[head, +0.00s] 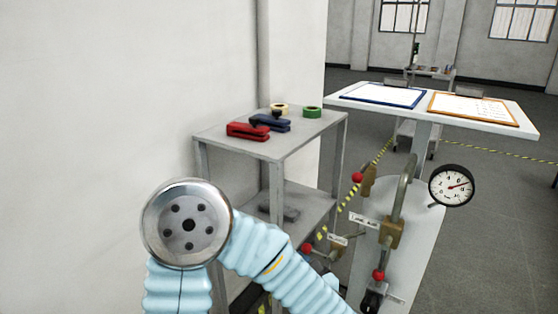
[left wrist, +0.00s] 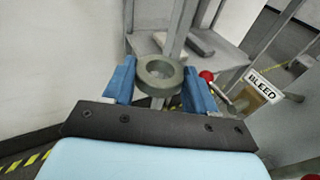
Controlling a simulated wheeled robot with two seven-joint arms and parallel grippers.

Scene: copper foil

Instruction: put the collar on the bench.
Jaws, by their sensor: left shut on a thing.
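The collar (left wrist: 162,88) is a thick grey-green ring with a round hole, seen in the left wrist view. My left gripper (left wrist: 160,72) has its two blue fingers on either side of the ring and is shut on it. In the head view my blue-sleeved left arm fills the lower left; the gripper and collar are hidden there. A grey bench-like stand (head: 237,142) stands beyond the arm, against the wall. In the left wrist view its legs and lower shelf (left wrist: 226,62) show beyond the collar. My right gripper is not in view.
Red (head: 247,131) and blue (head: 272,122) clamps and yellow (head: 279,109) and green (head: 312,112) tape rolls lie on the stand's top; its front is bare. Right of it are red-knobbed pipework and a gauge (head: 451,186). A white table (head: 420,113) holds two clipboards.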

